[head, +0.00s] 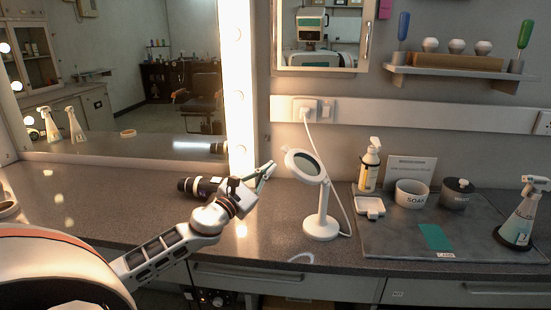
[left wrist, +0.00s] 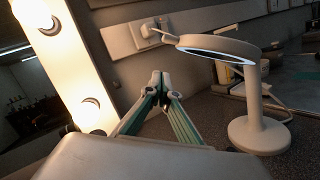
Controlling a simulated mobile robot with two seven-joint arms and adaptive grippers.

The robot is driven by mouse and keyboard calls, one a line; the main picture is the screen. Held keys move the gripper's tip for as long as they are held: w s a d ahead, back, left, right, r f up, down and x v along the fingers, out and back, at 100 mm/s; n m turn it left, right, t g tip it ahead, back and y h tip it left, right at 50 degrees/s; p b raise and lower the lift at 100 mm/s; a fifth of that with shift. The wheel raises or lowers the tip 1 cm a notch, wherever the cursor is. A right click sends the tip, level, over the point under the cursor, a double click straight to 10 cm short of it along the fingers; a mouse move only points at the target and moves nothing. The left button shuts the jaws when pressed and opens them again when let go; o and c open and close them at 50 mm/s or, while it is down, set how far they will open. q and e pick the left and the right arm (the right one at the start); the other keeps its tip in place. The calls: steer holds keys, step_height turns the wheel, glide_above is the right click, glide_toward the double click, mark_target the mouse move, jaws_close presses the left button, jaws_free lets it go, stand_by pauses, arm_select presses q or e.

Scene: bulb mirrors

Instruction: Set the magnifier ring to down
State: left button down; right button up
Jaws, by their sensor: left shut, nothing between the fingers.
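The white magnifier (head: 321,190) stands on the dark speckled counter on a round base. Its ring (head: 304,166) is tilted, neither flat nor fully upright, at the top of the stem. In the left wrist view the ring (left wrist: 218,48) shows at the upper right, its lit underside partly visible. My left gripper (head: 270,166) is just left of the ring in the head view, apart from it as far as I can tell. In the left wrist view its fingertips (left wrist: 158,82) are together and empty, left of the ring. My right gripper is not in view.
A white cord runs from the wall outlet (head: 305,109) down behind the magnifier. A lit mirror frame (head: 234,85) stands behind my left gripper.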

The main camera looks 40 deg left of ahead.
mark_target(302, 163)
arm_select(q)
steer(key=shift+w+d+r+p, duration=0.2)
steer(key=shift+d+r+p, duration=0.15)
steer(key=shift+r, duration=0.25)
steer(key=shift+w+d+r+p, duration=0.25)
steer(key=shift+d+r+p, duration=0.1)
steer(key=shift+r, duration=0.25)
steer(key=shift+w+d+r+p, duration=0.2)
steer(key=shift+d+r+p, duration=0.15)
steer(key=shift+r, duration=0.25)
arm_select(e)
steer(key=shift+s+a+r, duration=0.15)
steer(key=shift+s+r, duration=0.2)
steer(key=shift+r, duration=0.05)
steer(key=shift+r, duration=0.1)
